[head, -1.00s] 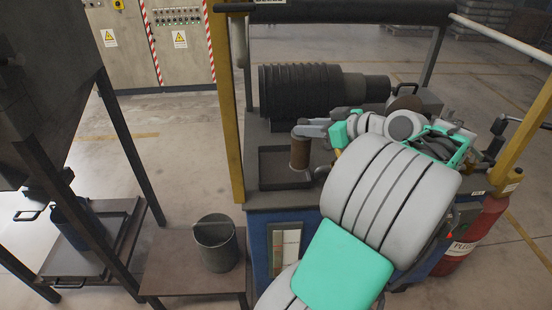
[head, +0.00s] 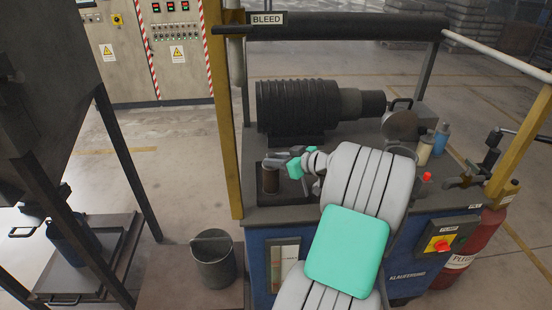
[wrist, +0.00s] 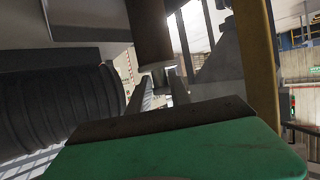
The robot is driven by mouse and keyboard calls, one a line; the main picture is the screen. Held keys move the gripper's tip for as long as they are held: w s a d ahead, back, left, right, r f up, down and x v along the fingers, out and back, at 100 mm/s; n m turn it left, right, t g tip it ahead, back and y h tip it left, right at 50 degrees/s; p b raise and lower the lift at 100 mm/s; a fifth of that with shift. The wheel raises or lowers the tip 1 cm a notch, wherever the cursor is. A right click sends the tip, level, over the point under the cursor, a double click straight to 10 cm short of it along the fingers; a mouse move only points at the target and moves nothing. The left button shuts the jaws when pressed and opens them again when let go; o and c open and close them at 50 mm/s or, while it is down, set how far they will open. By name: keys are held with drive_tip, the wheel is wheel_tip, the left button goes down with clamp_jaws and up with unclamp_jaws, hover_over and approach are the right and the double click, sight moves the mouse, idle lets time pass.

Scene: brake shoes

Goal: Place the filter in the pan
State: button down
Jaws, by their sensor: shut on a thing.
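The filter is a brown cylinder (head: 271,180), upright at the left end of the machine top. My gripper (head: 272,160) is shut on its upper end, with the arm reaching in from the right. The pan (head: 291,191) is a shallow dark tray under and around the filter. The filter is over the pan's left part; whether its lower end touches the pan floor I cannot tell. In the wrist view my gripper's fingers (wrist: 161,90) point at the filter (wrist: 149,32), and its far end is cut off by the frame.
A black ribbed motor (head: 298,108) stands behind the pan. A yellow post (head: 222,110) rises close at the left. A grey bucket (head: 213,259) stands lower left. Bottles (head: 441,138) and a red extinguisher (head: 470,250) are at the right.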

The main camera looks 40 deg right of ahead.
drive_tip(key=shift+f, duration=0.15)
drive_tip(key=c, duration=1.2)
unclamp_jaws()
drive_tip(key=shift+s+d+r, duration=0.1)
drive_tip(key=shift+s+r, duration=0.1)
drive_tip(key=shift+r, duration=0.05)
drive_tip(key=b+v, duration=0.1)
drive_tip(key=v, duration=1)
drive_tip(key=shift+s+r, duration=0.2)
drive_tip(key=shift+s, duration=0.05)
